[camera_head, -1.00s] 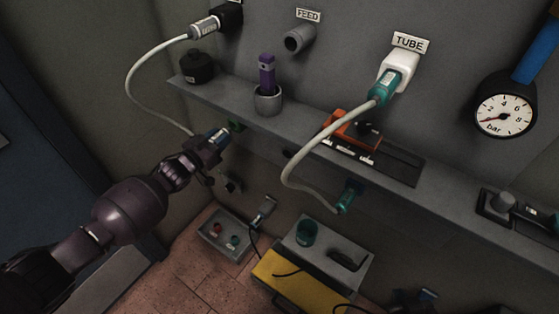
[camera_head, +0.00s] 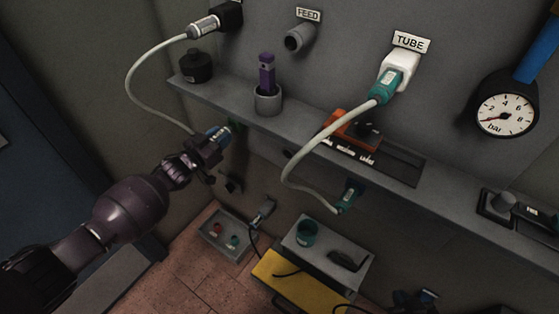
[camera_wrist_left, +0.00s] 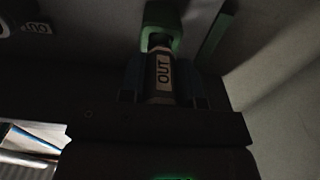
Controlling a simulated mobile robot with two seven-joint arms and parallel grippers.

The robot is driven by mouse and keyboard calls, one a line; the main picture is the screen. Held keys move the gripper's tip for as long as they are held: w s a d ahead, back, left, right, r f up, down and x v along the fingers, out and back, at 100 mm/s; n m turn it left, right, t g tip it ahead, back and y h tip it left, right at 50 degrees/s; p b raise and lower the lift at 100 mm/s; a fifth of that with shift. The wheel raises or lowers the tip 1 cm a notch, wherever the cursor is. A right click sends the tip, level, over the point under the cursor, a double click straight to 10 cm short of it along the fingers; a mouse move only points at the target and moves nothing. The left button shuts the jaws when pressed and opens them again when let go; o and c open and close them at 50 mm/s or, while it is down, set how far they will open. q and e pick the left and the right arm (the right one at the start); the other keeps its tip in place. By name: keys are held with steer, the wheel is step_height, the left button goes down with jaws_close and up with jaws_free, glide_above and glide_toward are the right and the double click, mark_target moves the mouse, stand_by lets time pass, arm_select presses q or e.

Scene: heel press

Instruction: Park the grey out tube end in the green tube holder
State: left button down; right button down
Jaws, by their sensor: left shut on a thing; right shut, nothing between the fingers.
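My left gripper (camera_head: 217,136) is shut on the grey out tube end, just below the shelf's left part. In the left wrist view the out tube end (camera_wrist_left: 163,75), with a white OUT label, sits between the dark fingers. The green tube holder (camera_wrist_left: 160,25) is right at its far tip; I cannot tell how deep the tip is in it. In the head view the holder (camera_head: 236,125) shows at the shelf edge, partly hidden by the gripper. The grey tube (camera_head: 128,80) loops up to a wall plug. My right gripper (camera_head: 428,294) is shut and empty at the bottom edge, mostly dark.
The grey shelf (camera_head: 225,98) carries a black pot, a purple item in a cup (camera_head: 268,98) and an orange device (camera_head: 352,125). A second tube (camera_head: 310,150) with teal ends hangs from the TUBE socket (camera_head: 398,68). Below are a small tray (camera_head: 222,240) and a yellow-fronted box (camera_head: 290,280).

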arm_select(q)
steer(key=shift+w+d, duration=0.25)
arm_select(e)
steer(key=shift+a+f, duration=0.2)
arm_select(q)
steer(key=shift+b+x, duration=0.45)
steer(key=shift+x, duration=0.35)
arm_select(e)
steer(key=shift+s+d+f, duration=0.2)
steer(key=shift+s+f, duration=0.1)
steer(key=shift+f, duration=0.25)
arm_select(q)
steer(key=c, duration=0.8)
jaws_free()
arm_select(e)
steer(key=shift+a, duration=0.2)
arm_select(q)
steer(key=shift+o, duration=0.2)
arm_select(e)
steer(key=shift+r, duration=0.2)
